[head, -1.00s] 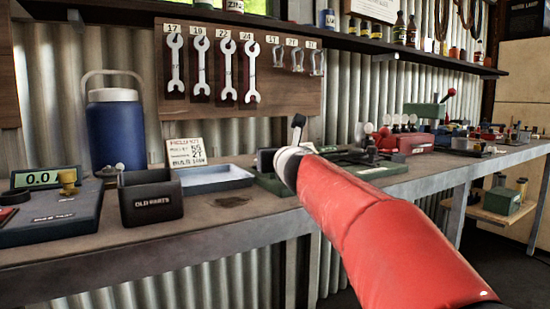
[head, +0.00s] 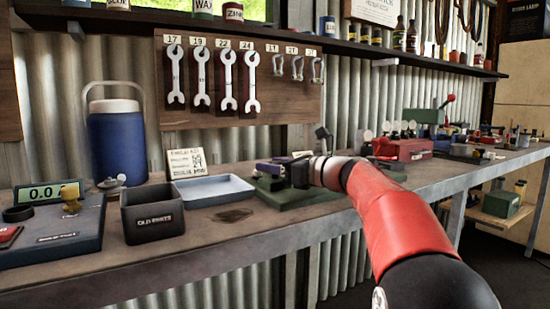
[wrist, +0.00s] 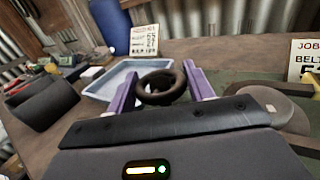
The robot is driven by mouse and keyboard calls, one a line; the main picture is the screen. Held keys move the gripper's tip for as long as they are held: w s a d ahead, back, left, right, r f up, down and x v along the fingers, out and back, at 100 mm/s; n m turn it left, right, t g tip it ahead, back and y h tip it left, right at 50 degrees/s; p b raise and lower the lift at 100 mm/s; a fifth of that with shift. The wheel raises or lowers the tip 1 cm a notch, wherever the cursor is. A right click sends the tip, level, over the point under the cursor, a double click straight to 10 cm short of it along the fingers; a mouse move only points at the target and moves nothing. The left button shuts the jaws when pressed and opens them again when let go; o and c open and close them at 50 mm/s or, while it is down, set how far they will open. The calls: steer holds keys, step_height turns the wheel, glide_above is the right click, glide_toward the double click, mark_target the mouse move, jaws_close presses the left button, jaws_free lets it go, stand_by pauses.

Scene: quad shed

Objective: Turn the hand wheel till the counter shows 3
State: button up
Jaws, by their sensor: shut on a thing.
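A dark ring, which looks like the hand wheel (wrist: 160,92), sits between the two purple fingers of my gripper (wrist: 161,70) in the wrist view. The fingers are closed against its sides. In the head view my gripper (head: 270,171) is low over a green base (head: 310,194) on the bench, and the wheel is hidden or too small to make out there. I cannot see a counter belonging to the wheel in either view.
A blue tray (head: 213,191) and a dark open box (head: 152,212) stand left of the green base. A unit with a 0.0 display (head: 48,193) is at far left. A card (head: 187,162) stands behind the tray. Red and green equipment (head: 404,148) fills the bench to the right.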

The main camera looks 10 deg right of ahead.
steer(key=shift+g, duration=0.3)
steer(key=o, duration=1)
steer(key=shift+c, duration=0.2)
steer(key=shift+v, duration=3.9)
steer(key=shift+f, duration=0.1)
